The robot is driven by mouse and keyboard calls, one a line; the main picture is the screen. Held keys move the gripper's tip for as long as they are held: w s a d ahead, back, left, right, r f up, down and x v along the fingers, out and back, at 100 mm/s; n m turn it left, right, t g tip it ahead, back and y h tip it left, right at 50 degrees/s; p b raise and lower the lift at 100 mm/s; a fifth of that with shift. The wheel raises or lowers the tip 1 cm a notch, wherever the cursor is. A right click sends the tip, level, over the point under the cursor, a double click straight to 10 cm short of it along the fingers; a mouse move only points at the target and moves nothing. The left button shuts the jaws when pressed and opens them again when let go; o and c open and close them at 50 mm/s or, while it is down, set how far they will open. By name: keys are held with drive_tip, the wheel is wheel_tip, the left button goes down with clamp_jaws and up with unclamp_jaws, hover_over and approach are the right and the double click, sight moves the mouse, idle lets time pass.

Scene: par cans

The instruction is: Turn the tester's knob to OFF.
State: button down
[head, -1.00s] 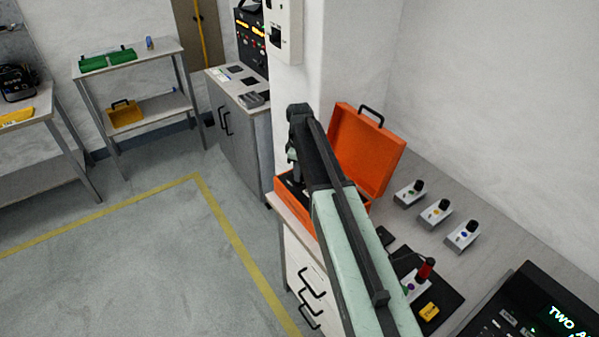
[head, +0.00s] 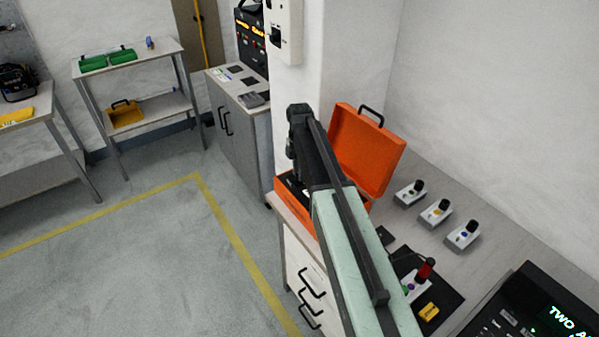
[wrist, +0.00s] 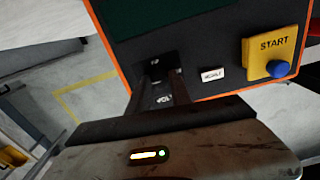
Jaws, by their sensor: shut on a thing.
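The tester is an open orange case (head: 365,150) on the counter, with its lid up. In the wrist view its dark panel (wrist: 215,35) has an orange edge. My gripper (wrist: 158,82) is at the panel's near edge, its two fingers shut on a small dark knob (wrist: 155,68). The fingers hide part of the knob, and I cannot read which position it points to. A yellow START block (wrist: 272,45) with a blue button is to the right. In the head view my arm hides much of the case's base and the gripper's tips.
Several small grey boxes with black knobs (head: 437,213) stand right of the case. A black mat (head: 450,290) holds a yellow block and a red-topped device. A dark console (head: 540,300) is at lower right. Open floor lies to the left.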

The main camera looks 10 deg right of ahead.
drive_tip(key=shift+w+n, duration=0.1)
drive_tip(key=shift+n, duration=0.4)
drive_tip(key=c, duration=1.2)
unclamp_jaws()
drive_tip(key=shift+o, duration=0.2)
wheel_tip(320, 180, up, 8)
drive_tip(key=p, duration=0.8)
drive_tip(key=shift+f, duration=0.1)
